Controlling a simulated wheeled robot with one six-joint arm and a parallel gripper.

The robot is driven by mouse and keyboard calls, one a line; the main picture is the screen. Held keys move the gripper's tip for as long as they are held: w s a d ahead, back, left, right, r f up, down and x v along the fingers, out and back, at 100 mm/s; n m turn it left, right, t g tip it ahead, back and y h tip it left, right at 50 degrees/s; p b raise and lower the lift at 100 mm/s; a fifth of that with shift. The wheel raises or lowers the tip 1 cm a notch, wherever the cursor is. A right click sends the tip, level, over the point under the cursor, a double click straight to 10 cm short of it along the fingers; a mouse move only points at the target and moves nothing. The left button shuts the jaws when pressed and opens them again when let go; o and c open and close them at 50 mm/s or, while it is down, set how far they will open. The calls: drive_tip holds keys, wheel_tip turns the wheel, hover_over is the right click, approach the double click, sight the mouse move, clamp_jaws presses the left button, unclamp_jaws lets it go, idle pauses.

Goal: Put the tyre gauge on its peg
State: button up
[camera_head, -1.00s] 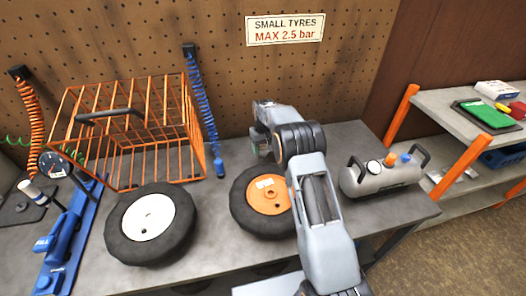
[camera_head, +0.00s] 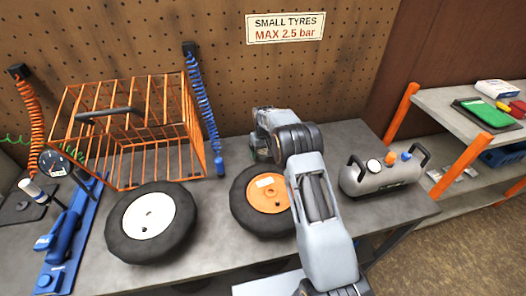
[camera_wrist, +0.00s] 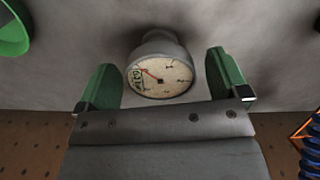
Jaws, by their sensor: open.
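The tyre gauge (camera_wrist: 160,80) shows in the wrist view with a round cream dial, a red needle and a grey body. It stands on the grey bench between the two green fingers of my gripper (camera_wrist: 163,76). The fingers are open, with a gap visible on both sides of the gauge. In the head view my gripper (camera_head: 262,150) is low over the back of the bench, near the pegboard (camera_head: 230,75). My arm hides the gauge there. I cannot make out a free peg for it.
A wheel with an orange hub (camera_head: 268,193) lies just in front of my gripper. An orange wire cage (camera_head: 130,135) and a blue coiled hose (camera_head: 203,100) are to the left. A grey air tank (camera_head: 382,178) stands to the right. A green rimmed thing (camera_wrist: 12,32) shows in the wrist view.

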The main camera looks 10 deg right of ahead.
sight(263, 150)
drive_tip(key=shift+r, duration=0.15)
drive_tip(key=s+r, duration=0.2)
drive_tip(key=r, duration=0.7)
drive_tip(key=s+r, duration=0.2)
drive_tip(key=r, duration=0.7)
drive_tip(key=s+r+m+t, duration=0.15)
drive_tip(key=s+r, duration=0.35)
drive_tip(key=s, duration=0.5)
drive_tip(key=s+f+t, duration=0.2)
drive_tip(key=s+f, duration=0.1)
drive_tip(key=s, duration=1.7)
drive_tip(key=shift+s+m+t+b, duration=0.35)
drive_tip(key=shift+b, duration=0.1)
drive_tip(key=shift+a+f, duration=0.1)
